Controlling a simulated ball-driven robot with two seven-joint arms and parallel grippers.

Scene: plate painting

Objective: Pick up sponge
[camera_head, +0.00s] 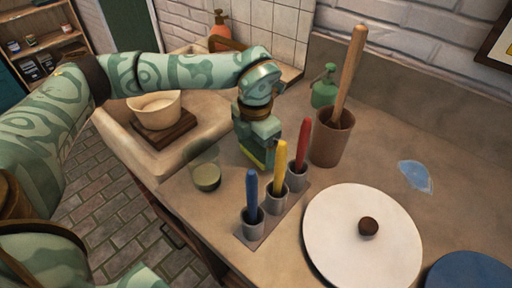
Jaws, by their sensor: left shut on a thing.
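My left gripper (258,150) points down at the counter, behind the holder with the brushes. It is shut on a yellow-green sponge (261,160), of which only a small part shows below the gripper. The rest of the sponge is hidden by the gripper and the yellow-handled brush. I cannot tell whether the sponge touches the counter. My right gripper is not in view.
Blue, yellow and red handles (252,190) stand in grey cups close in front of the gripper. A glass (207,177) is to its left, a brown pot (331,140) to its right. A sink (130,135) is at left.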

